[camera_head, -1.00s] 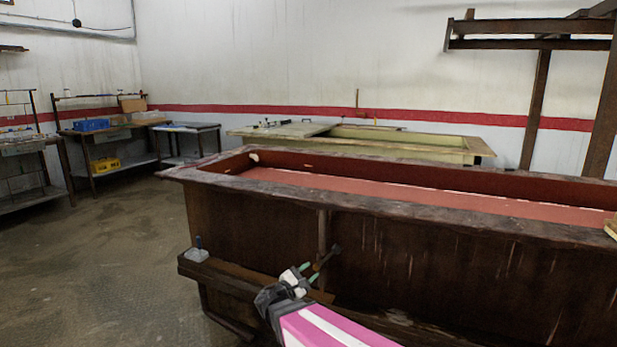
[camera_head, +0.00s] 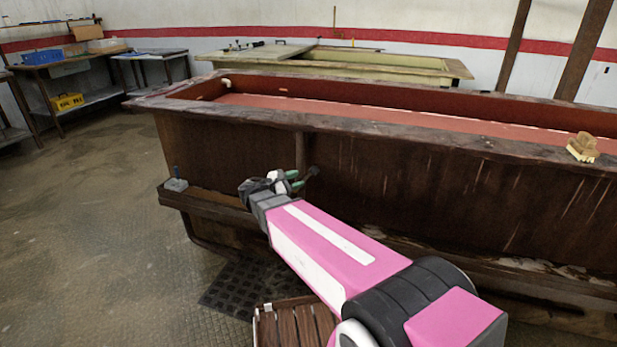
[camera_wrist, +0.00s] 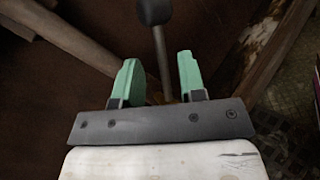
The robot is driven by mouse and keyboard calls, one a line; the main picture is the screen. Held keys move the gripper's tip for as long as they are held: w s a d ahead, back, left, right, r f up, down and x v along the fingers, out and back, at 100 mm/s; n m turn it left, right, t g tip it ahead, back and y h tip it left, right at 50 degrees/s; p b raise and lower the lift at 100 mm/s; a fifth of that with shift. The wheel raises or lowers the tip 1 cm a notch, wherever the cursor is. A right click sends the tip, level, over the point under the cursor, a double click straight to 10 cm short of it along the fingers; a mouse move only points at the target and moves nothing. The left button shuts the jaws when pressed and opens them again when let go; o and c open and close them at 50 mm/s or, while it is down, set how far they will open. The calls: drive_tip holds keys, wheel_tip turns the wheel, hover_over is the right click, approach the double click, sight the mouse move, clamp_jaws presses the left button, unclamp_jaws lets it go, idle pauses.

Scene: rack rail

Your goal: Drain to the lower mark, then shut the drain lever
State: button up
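The drain lever (camera_head: 313,171) is a dark rod with a round knob, at the near side of the big brown vat (camera_head: 230,150). In the wrist view the lever's knob (camera_wrist: 155,11) is at the top and its rod runs down between my green fingertips. My gripper (camera_head: 295,181) is open around the rod, with gaps visible on both sides; it also shows in the wrist view (camera_wrist: 157,65). The rod's lower end is hidden behind the gripper. Red-brown liquid (camera_head: 400,121) lies inside the vat below the rim. I cannot make out the lower mark.
A brush-like block (camera_head: 582,147) lies on the vat's right rim. A small grey block with a blue peg (camera_head: 176,181) sits on the ledge at the left. A pale green vat (camera_head: 400,66) stands behind. A wooden slatted platform (camera_head: 292,325) is below my arm. Floor at left is free.

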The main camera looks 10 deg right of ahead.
sight(309, 176)
drive_tip(key=shift+x, duration=2.8)
clamp_jaws()
